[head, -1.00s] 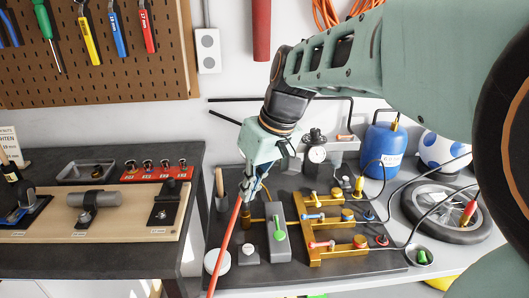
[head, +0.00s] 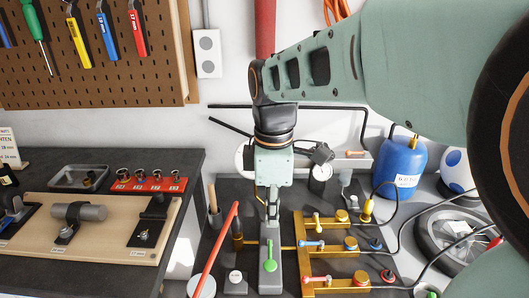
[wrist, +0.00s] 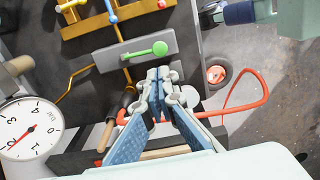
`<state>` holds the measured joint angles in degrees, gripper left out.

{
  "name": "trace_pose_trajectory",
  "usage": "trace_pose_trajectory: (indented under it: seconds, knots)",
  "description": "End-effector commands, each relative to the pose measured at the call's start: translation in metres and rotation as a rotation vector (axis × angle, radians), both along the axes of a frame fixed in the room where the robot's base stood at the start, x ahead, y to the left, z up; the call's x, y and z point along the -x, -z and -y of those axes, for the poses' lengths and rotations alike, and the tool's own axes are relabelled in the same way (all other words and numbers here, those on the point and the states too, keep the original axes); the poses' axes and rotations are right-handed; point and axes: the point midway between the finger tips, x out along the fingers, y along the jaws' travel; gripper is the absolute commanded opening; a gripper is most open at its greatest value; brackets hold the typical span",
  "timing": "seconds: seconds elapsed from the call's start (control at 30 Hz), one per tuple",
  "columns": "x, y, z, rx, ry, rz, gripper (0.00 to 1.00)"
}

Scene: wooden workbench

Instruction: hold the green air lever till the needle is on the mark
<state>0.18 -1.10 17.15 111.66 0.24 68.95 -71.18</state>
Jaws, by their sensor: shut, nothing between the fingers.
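The green lever (head: 269,257) is on a grey block (head: 271,279) on the dark panel. In the wrist view the green lever (wrist: 150,50) lies along its grey block (wrist: 112,54), just beyond my fingertips. My gripper (head: 272,216) points down over the back end of that block, shut and empty. In the wrist view my gripper's closed fingertips (wrist: 158,76) are apart from the lever's green knob.
Brass manifold pipes (head: 320,262) with blue, yellow and red levers stand right of the block. A wooden-handled tool (head: 213,197) stands at the left.

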Motion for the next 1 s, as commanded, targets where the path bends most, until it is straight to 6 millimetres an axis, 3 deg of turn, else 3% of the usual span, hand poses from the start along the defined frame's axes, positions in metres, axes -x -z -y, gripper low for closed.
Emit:
trace_pose_trajectory:
  seconds: [0.33,0.47,1.0]
  knots:
    - [0.000,0.002,0.000,0.000,-0.001,-0.001,0.00]
    - [0.000,0.012,0.000,0.001,-0.001,-0.003,0.00]
    - [0.000,0.117,0.000,0.000,0.000,-0.004,0.00]
